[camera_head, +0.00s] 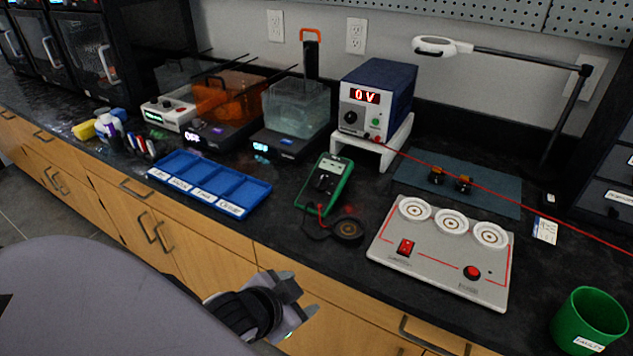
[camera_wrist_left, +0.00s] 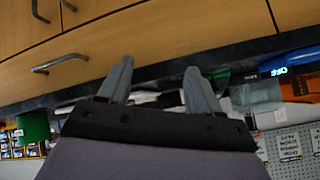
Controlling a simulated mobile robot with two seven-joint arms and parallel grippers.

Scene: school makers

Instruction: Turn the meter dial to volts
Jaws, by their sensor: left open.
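The multimeter (camera_head: 341,191) lies on the dark counter, with a green case and a dark face. Its round dial (camera_head: 323,183) is in the middle of the face; I cannot read which mark it points to. Black leads (camera_head: 318,222) run from its lower end to a dark coil or disc. My left gripper (camera_head: 300,298) is open and empty, in front of the cabinet fronts, nearer than the meter and apart from it. In the left wrist view both fingers (camera_wrist_left: 159,66) are spread with nothing between them. My right gripper is not in view.
A blue sorting tray (camera_head: 215,184) lies left of the meter. A power supply (camera_head: 376,97) reading 0 V stands on a white riser behind it. A white panel (camera_head: 441,245) with three round pads lies to the right, and a green cup (camera_head: 590,321) stands at far right.

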